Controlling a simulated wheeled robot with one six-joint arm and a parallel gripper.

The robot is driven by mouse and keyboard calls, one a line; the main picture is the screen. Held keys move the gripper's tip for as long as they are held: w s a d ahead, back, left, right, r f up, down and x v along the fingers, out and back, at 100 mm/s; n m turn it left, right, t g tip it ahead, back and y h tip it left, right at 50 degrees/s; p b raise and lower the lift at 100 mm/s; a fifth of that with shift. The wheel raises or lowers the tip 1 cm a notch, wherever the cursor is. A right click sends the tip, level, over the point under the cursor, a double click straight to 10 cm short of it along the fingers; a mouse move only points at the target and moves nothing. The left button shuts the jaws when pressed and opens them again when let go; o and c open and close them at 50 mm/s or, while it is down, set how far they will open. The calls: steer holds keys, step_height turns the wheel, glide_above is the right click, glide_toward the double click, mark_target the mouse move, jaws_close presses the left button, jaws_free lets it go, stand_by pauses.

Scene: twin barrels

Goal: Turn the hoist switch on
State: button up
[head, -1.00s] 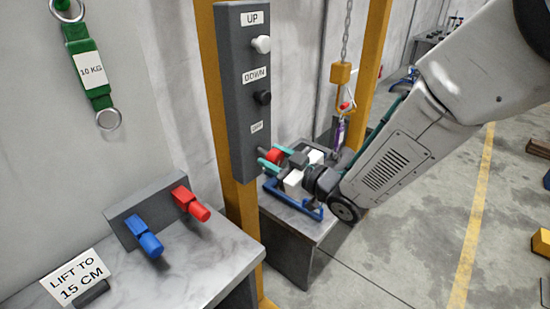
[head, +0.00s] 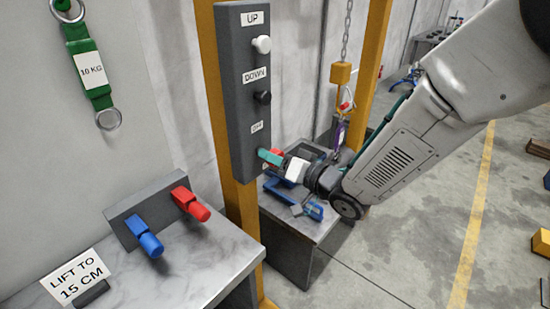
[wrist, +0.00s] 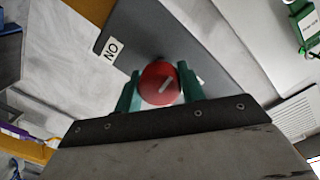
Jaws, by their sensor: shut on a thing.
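The hoist switch is a round red knob with a white mark (wrist: 158,84) low on the grey control box (head: 243,95). An ON label (wrist: 110,50) is left of the knob in the wrist view. My gripper (wrist: 158,88) has its teal fingers on both sides of the knob, shut on it. In the head view my gripper (head: 270,157) reaches the lower end of the box from the right, and the knob is mostly hidden.
The white UP button (head: 262,45) and black DOWN button (head: 263,98) are above my gripper. Red (head: 190,203) and blue (head: 144,236) handles stand on the left bench. A yellow hoist hook block (head: 341,74) hangs from a chain behind.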

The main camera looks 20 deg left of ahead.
steer(key=shift+m, duration=0.6)
steer(key=o, duration=1)
steer(key=shift+c, duration=0.2)
steer(key=shift+d, duration=0.1)
steer(key=v, duration=0.7)
steer(key=shift+d, duration=0.35)
steer(key=shift+s, duration=0.15)
